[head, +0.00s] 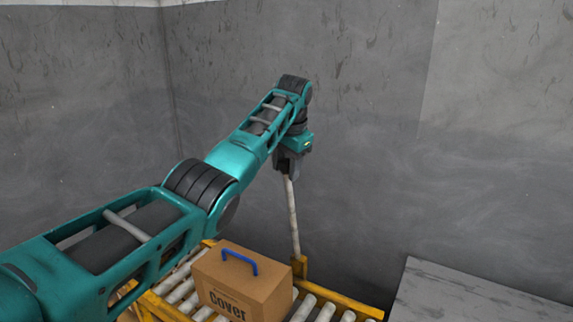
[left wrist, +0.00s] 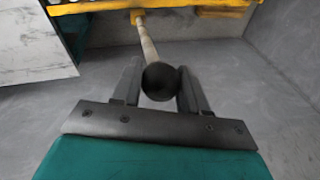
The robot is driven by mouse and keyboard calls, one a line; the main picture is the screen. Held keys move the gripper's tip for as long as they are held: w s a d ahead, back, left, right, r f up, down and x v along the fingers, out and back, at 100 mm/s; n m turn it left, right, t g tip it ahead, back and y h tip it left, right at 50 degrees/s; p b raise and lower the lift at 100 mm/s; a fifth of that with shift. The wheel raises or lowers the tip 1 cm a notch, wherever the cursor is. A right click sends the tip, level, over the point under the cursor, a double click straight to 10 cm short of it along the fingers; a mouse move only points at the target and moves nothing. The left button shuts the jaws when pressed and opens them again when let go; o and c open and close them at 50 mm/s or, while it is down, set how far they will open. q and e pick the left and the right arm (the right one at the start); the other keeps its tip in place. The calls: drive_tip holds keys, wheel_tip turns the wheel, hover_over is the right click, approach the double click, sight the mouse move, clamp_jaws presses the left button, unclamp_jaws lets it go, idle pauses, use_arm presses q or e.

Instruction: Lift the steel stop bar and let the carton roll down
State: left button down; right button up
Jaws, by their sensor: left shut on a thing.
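The steel stop bar (head: 292,215) is a long pale rod tilted up steeply, its lower end at a yellow bracket on the conveyor's far side. My left gripper (head: 288,165) is shut on its upper end. In the left wrist view the bar (left wrist: 148,45) runs away from a dark round knob (left wrist: 160,81) that sits between the fingers of my left gripper (left wrist: 158,88). The brown carton (head: 240,285), with a blue handle and the word "Cover", sits on the rollers near the bracket. My right gripper is not in view.
The yellow-framed roller conveyor (head: 368,310) runs along the bottom, with bare rollers (head: 325,311) to the right of the carton. A grey slab-like surface (head: 470,295) stands at the lower right. Grey walls close off the back.

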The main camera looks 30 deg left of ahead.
use_arm(q)
drive_tip(key=shift+w+r, duration=0.2)
drive_tip(key=shift+r, duration=0.1)
drive_tip(key=c, duration=1.1)
unclamp_jaws()
drive_tip(key=o, duration=0.3)
drive_tip(key=shift+w+d+f, duration=0.15)
drive_tip(key=shift+w+f, duration=0.05)
drive_tip(key=shift+w, duration=0.15)
drive_tip(key=shift+o, duration=0.8)
drive_tip(key=shift+s, duration=0.15)
drive_tip(key=v, duration=1.3)
drive_tip(key=shift+s+f, duration=0.1)
drive_tip(key=shift+s, duration=0.05)
